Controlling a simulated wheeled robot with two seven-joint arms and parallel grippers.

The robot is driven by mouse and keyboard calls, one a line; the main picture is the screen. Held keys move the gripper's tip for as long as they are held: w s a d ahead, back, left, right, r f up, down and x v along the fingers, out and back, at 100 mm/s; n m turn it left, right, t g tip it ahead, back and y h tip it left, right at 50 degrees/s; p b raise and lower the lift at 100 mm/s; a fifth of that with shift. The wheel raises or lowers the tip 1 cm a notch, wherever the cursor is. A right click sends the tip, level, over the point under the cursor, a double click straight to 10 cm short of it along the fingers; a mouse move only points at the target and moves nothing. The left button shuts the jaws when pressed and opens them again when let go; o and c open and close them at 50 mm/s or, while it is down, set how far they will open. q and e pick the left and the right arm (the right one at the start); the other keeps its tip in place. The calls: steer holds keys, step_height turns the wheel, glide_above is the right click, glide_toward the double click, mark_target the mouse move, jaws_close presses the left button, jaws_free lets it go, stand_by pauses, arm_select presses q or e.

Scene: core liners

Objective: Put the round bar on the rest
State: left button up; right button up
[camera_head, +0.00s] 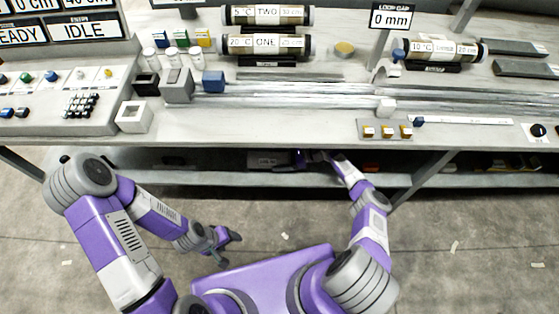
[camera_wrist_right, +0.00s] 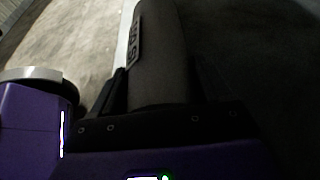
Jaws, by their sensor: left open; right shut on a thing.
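My right gripper (camera_head: 308,157) reaches into the dark space under the bench top. I cannot tell for sure that this cylinder is the round bar. My left gripper (camera_head: 222,243) is open and empty, low in front of the bench over the floor. I cannot tell which holder is the rest. Labelled cylinders ONE (camera_head: 266,46) and TWO (camera_head: 267,15) lie on dark supports at the back.
The bench top edge (camera_head: 250,143) overhangs a lower shelf (camera_head: 220,179), close above my right gripper. A control panel (camera_head: 60,95) fills the left. Clear rails (camera_head: 300,90) run along the bench. Another labelled cylinder (camera_head: 440,50) lies at right. The floor in front is mostly clear.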

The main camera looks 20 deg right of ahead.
steer(key=o, duration=1.4)
steer(key=shift+d+r, duration=0.15)
steer(key=shift+r, duration=0.05)
steer(key=p+v, duration=0.2)
steer(key=v, duration=0.9)
steer(key=shift+d, duration=0.35)
steer(key=shift+s, duration=0.15)
